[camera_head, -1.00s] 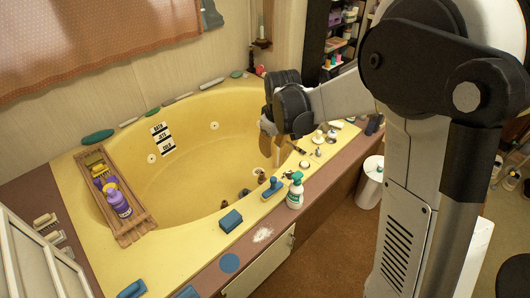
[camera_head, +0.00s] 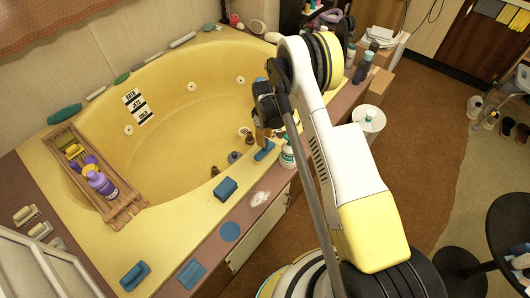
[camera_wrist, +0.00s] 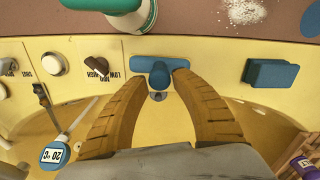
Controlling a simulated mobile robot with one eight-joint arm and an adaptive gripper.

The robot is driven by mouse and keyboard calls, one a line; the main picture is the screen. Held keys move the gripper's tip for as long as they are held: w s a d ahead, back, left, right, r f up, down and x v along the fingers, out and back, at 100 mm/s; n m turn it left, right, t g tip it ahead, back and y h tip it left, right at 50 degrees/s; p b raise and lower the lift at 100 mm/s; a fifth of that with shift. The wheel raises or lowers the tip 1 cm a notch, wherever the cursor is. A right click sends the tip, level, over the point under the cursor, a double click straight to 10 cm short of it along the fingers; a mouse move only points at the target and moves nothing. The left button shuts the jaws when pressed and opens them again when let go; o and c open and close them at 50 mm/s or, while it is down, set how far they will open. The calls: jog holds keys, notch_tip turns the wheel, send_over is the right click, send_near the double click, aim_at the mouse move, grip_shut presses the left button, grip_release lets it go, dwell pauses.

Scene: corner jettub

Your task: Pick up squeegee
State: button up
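A blue T-shaped tool, which looks like the squeegee (camera_head: 264,151), lies on the yellow tub rim. In the wrist view the squeegee (camera_wrist: 160,64) shows a wide blue bar with a rounded stem toward me and a small grey end. My gripper (camera_wrist: 160,80) is open, with one brown finger on each side of the stem. The fingertips are close to the bar; whether they touch it I cannot tell. In the head view my gripper (camera_head: 264,138) hangs right at the squeegee and hides part of it.
A green-and-white spray bottle (camera_head: 287,155) stands beside the squeegee. A blue sponge (camera_head: 225,187) lies on the rim nearby. The wrist view shows a dark knob (camera_wrist: 97,68) and a thermometer (camera_wrist: 54,155). A wooden tray (camera_head: 122,212) spans the tub's left end.

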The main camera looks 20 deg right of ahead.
aim_at(265, 148)
notch_tip(265, 148, down, 6)
jog(key=shift+f+b, duration=0.2)
jog(key=shift+b, duration=1)
jog(key=shift+r, duration=0.1)
grip_shut()
